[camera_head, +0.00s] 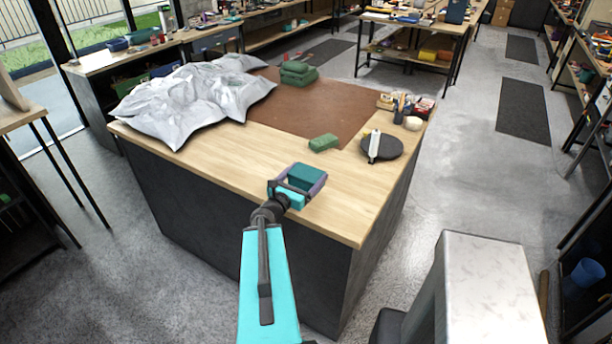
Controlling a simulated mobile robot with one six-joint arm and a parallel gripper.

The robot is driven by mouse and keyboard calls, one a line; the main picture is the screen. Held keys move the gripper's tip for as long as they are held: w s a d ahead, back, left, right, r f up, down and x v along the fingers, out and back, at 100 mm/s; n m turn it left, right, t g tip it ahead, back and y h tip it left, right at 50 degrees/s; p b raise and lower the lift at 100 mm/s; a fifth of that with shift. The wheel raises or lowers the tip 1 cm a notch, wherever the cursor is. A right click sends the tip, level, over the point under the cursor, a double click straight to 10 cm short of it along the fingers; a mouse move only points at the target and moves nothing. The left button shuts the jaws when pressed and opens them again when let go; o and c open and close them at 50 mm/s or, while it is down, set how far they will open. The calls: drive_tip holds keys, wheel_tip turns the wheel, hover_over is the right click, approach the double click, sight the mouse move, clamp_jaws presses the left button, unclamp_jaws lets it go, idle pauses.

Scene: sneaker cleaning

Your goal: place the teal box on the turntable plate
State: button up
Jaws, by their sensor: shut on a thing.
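The teal box (305,176) is held in my gripper (298,183), whose jaws are shut on it above the front part of the wooden table. Parts of the box are hidden by the jaws. The dark round turntable plate (391,147) lies on the table to the right of and beyond my gripper. A white upright item (374,144) stands at its left side; I cannot tell whether it rests on the plate or just in front of it. The box is apart from the plate.
A green block (323,143) lies left of the plate on the wooden table (240,163). Folded green cloths (298,73) lie on the brown mat (335,101). A crumpled grey sheet (190,97) covers the left. Small containers (405,107) and a pale round item (413,123) stand behind the plate.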

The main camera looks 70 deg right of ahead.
drive_tip(key=shift+w+a+r, duration=0.1)
drive_tip(key=shift+w, duration=0.35)
drive_tip(key=w+a+r+n+t+b, duration=0.1)
drive_tip(key=w+a+n+t, duration=0.15)
drive_tip(key=w+a, duration=0.8)
drive_tip(key=w+a+n+t+b, duration=0.1)
drive_tip(key=w+a+t, duration=0.2)
drive_tip(key=w+a, duration=0.7)
drive_tip(key=w+a+r+n+t+b, duration=0.1)
drive_tip(key=w+a+n+t, duration=0.3)
drive_tip(key=w, duration=1.1)
drive_tip(key=w+a+n+t+y, duration=0.1)
drive_tip(key=w+a+t, duration=0.1)
drive_tip(key=a, duration=1.2)
drive_tip(key=w+a+n+t+y+b, duration=0.1)
drive_tip(key=w+a, duration=0.4)
drive_tip(key=a, duration=0.9)
drive_tip(key=w+a+n+t+y+b, duration=0.1)
drive_tip(key=w+a+t, duration=0.2)
drive_tip(key=a, duration=1.2)
drive_tip(key=shift+w, duration=0.35)
